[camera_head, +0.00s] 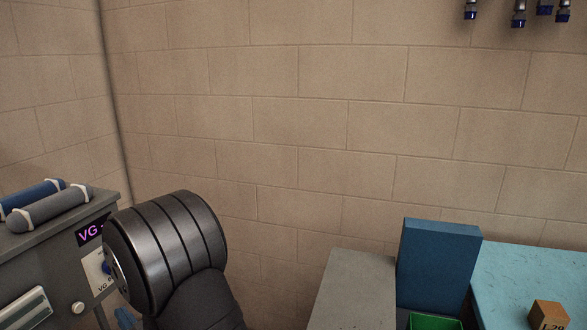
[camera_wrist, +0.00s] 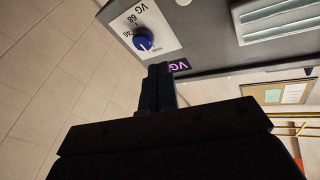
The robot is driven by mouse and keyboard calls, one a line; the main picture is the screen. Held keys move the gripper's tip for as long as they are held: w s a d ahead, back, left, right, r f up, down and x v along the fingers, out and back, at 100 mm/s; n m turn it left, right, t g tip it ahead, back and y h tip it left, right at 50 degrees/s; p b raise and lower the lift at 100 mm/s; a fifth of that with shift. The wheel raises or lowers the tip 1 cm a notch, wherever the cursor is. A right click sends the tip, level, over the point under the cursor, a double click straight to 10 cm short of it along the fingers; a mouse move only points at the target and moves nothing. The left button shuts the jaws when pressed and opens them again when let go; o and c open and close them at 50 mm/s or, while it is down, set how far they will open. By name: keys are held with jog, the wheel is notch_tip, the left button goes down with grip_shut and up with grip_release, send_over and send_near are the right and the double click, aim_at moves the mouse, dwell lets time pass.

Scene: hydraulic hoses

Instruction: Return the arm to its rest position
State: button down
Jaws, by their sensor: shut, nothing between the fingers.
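My gripper (camera_wrist: 160,70) shows in the wrist view with its two dark fingers together and nothing between them. It points toward a grey machine panel and appears apart from it, though the exact gap cannot be told. In the head view, my dark ribbed arm rises at the lower left in front of the grey cabinet (camera_head: 60,262); my gripper is hidden there.
Blue and grey rolls (camera_head: 50,208) lie on the cabinet top. At right stand a grey block (camera_head: 352,290), a blue panel (camera_head: 437,265), a green bin (camera_head: 433,322) and a light-blue table (camera_head: 525,275) with an orange box (camera_head: 549,315). Several hose ends (camera_head: 519,18) hang at upper right.

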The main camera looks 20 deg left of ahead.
jog(key=shift+s+d+f+n+g, duration=0.55)
jog(key=shift+d+f+n+g, duration=0.3)
jog(key=shift+d+n+g, duration=2.55)
jog(key=a+n+g, duration=0.1)
jog(key=a, duration=1)
jog(key=shift+d, duration=2.85)
